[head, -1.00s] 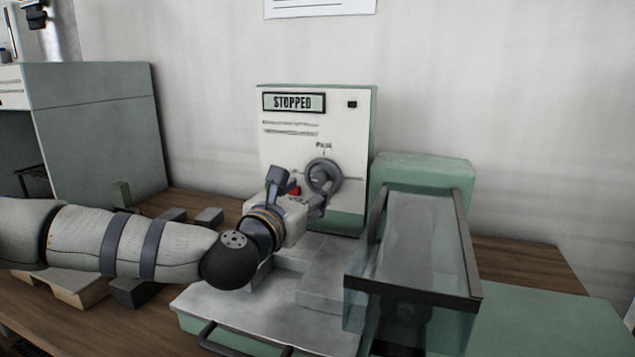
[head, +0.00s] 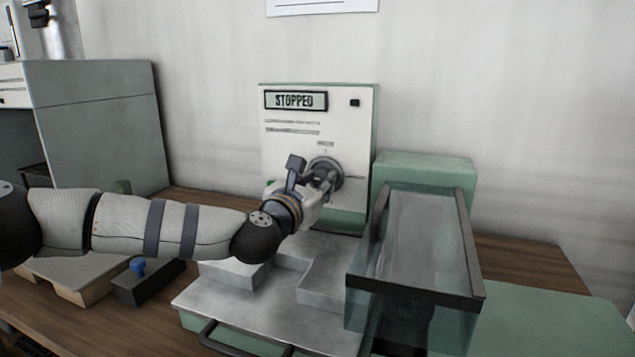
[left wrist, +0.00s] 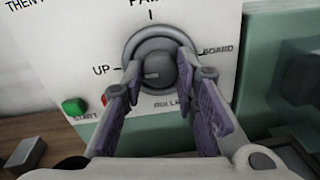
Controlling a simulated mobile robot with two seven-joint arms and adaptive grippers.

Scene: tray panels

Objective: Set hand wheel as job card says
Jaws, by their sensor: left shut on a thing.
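The grey hand wheel (head: 340,170) is on the front of the white panel (head: 350,130), partly covered by my left gripper (head: 322,181). In the left wrist view the wheel (left wrist: 138,42) has a dark round hub, with my left gripper's (left wrist: 160,78) two fingers on either side of it, shut on the wheel. Labels around it read UP on the left, BOARD on the right, a partly cut-off word at the top and one partly covered below. I cannot tell which label the wheel points to. My right gripper is out of view.
The display (head: 296,100) reads STOPPED. A green start button (left wrist: 73,106) is left of the wheel, with a red button mostly hidden behind a finger. A clear-sided guard (head: 425,240) stands at the right. A blue-knobbed block (head: 150,283) lies at the left. A paper (head: 322,4) hangs above.

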